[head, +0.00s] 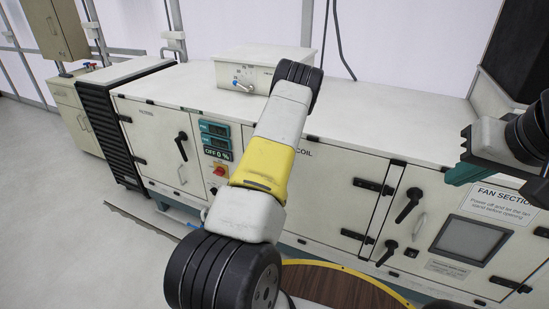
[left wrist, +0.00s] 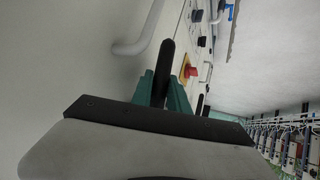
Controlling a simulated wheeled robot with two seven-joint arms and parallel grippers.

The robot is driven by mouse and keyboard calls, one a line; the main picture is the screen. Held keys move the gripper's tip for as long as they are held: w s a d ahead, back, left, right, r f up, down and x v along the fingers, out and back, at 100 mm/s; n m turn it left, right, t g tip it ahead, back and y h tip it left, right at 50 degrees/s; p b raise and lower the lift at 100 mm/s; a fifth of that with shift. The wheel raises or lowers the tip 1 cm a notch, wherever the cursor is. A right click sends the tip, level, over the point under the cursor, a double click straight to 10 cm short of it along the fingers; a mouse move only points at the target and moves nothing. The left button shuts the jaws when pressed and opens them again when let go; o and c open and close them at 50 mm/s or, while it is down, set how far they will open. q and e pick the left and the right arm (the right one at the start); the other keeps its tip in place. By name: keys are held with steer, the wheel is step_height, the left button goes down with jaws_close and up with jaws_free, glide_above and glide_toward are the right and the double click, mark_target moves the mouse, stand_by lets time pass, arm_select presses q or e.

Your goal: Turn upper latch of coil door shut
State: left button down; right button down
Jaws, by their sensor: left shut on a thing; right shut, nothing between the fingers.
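The coil door, labelled COIL (head: 303,153), is in the middle of the white cabinet in the head view. My left arm covers its left part, so its latches and my left gripper are hidden there. In the left wrist view, my left gripper (left wrist: 163,92) has its teal fingers shut on a black latch handle (left wrist: 168,55). A white curved pull handle (left wrist: 138,42) is beside it. How far the latch is turned is hard to tell. My right gripper (head: 462,174), with teal fingers, is shut and empty in front of the fan section at the right.
A red and yellow switch (head: 219,170) sits left of my arm, below displays; it also shows in the left wrist view (left wrist: 188,68). The fan section has two black latches (head: 408,205) and a pull handle. A white box (head: 262,67) stands on the cabinet. Floor is clear at left.

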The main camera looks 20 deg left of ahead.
arm_select(q)
steer(key=shift+w+a+m+t+y, duration=0.1)
steer(key=shift+a+m+t+y, duration=0.4)
steer(key=shift+y, duration=0.5)
steer(key=shift+a+m+t+y, duration=0.2)
steer(key=shift+a+m+y, duration=0.1)
steer(key=shift+a+y, duration=0.55)
steer(key=shift+d, duration=0.15)
steer(key=c, duration=1.6)
jaws_free()
steer(key=shift+o, duration=0.2)
steer(key=v, duration=0.7)
steer(key=shift+s+d, duration=0.2)
steer(key=shift+d, duration=0.1)
steer(key=shift+f, duration=0.1)
